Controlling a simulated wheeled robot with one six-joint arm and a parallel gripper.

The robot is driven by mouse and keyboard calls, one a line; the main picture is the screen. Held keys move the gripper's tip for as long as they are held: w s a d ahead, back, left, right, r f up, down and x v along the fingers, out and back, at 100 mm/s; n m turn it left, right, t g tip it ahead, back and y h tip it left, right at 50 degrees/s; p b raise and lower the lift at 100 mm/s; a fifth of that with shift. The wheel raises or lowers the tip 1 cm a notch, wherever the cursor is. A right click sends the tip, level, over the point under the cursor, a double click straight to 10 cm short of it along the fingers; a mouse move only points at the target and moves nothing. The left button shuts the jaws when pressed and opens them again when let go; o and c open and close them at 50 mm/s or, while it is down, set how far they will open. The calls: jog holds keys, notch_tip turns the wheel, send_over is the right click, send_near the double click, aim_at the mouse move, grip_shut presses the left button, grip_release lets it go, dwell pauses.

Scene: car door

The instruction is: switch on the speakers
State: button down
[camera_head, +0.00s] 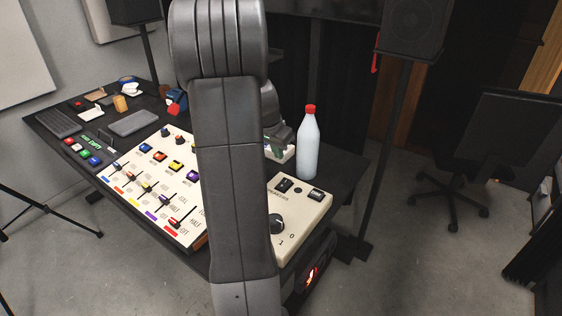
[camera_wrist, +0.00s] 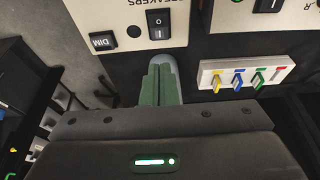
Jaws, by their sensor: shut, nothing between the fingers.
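The speakers panel (camera_head: 305,218) is a cream box at the right end of the desk. It carries a black rocker switch (camera_head: 283,185), a DIM button (camera_head: 316,195) and a big dark knob (camera_head: 277,224). In the wrist view the rocker switch (camera_wrist: 158,24) sits at the top, under the partly cut-off SPEAKERS label; I cannot tell which side is pressed. My gripper (camera_wrist: 161,80) is shut and empty, its green fingers together. In the picture its tips lie just below the panel's edge, apart from the switch. In the head view my arm mostly hides the gripper.
A pale bottle with a red cap (camera_head: 308,145) stands upright behind the speakers panel. A small white box with coloured levers (camera_wrist: 243,75) lies right of my fingers in the wrist view. A mixer panel (camera_head: 155,185) with sliders is on the left. A speaker stand (camera_head: 385,150) rises behind the desk.

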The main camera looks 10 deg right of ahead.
aim_at(286, 181)
jog(key=x, duration=1.2)
jog(key=shift+f+p, duration=0.4)
jog(key=shift+d+r+p, duration=0.1)
jog(key=shift+p, duration=0.4)
jog(key=shift+w+d+g+p, duration=0.15)
jog(key=shift+g+p, duration=0.15)
jog(key=shift+p, duration=0.25)
jog(key=shift+f, duration=0.3)
jog(key=shift+b, duration=0.45)
